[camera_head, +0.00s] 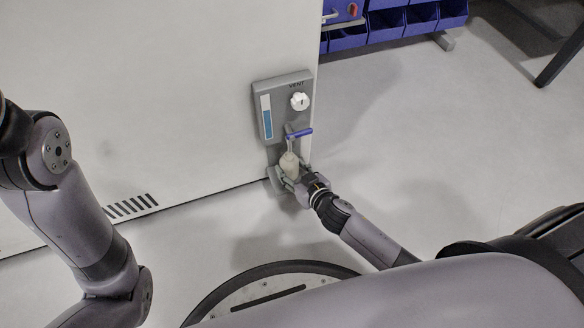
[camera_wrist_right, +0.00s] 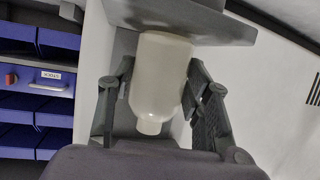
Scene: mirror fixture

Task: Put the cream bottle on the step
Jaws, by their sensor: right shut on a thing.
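The cream bottle (camera_head: 289,166) stands upright at the foot of the grey panel on the white cabinet, below the blue lever. In the right wrist view the bottle (camera_wrist_right: 160,80) appears upside down, its cap toward the bottom. My right gripper (camera_head: 294,180) is shut on the bottle, one finger on each side of it. A grey step (camera_wrist_right: 180,20) lies at the bottle's base in the wrist view. I cannot tell whether the base touches it. My left gripper is out of view; only my left arm shows.
The grey panel (camera_head: 266,120) carries a white knob (camera_head: 299,101), a blue lever (camera_head: 299,133) and a blue strip. Blue bins (camera_head: 386,22) stand at the back right. A vent grille (camera_head: 130,206) is low on the cabinet.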

